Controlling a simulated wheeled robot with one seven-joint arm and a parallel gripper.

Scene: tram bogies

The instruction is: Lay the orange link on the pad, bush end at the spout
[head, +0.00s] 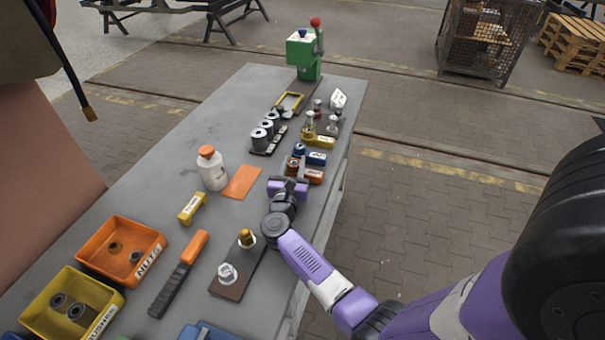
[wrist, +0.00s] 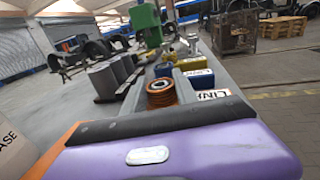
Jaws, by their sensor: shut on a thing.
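The orange link (head: 315,177) lies level at the right side of the bench, its coppery bush end at its left; in the wrist view its bush (wrist: 162,92) and white label (wrist: 213,94) show just beyond my gripper. My gripper (head: 296,182) is shut on the orange link; the finger contact is mostly hidden. The flat orange pad (head: 242,182) lies left of my gripper, bare on top. A white bottle (head: 213,174) with an orange cap stands at the pad's left edge. I cannot make out a spout on it.
Blue (head: 316,158) and yellow (head: 325,142) links lie just behind the orange one. Grey cylinders (head: 268,128) stand farther back. Orange (head: 145,238) and yellow (head: 95,290) bins sit at front left.

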